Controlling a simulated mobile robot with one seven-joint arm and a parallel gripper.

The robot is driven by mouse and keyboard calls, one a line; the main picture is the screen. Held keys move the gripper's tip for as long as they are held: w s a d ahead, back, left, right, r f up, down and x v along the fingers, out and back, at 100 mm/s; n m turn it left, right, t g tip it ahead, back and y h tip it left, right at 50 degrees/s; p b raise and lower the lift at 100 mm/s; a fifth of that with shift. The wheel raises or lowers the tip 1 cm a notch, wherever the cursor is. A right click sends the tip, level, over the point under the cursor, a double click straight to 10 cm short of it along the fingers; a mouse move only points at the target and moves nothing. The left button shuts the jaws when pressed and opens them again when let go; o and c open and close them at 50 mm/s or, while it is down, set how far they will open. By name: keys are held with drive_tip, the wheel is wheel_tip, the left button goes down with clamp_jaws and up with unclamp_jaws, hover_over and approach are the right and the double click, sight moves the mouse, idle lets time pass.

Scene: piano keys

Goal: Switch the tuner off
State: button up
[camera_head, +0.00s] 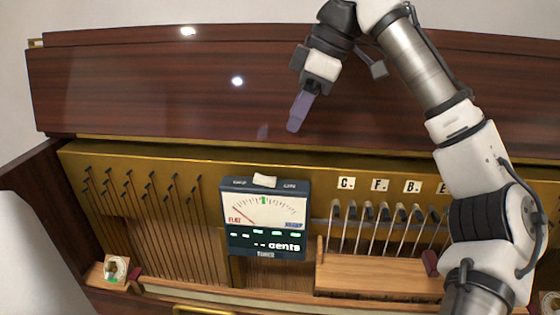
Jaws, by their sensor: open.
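The tuner (266,240) is a dark box with a pale dial face, mounted at the front of the open piano. Its red needle leans toward the left end of the scale, and its lower screen is lit and reads "cents" with dashes before it.
A dark wooden piano panel (150,85) rises behind. Tuning pins and strings (150,195) lie left of the tuner. Lettered tags (380,185), several hammers and a wooden ledge (375,277) are on the right. A small picture block (116,269) sits at lower left.

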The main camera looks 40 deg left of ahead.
sight(265, 178)
drive_tip(key=p+x, duration=0.1)
drive_tip(key=x, duration=1.2)
drive_tip(key=shift+s+a+f, duration=0.15)
drive_tip(key=shift+f, duration=0.1)
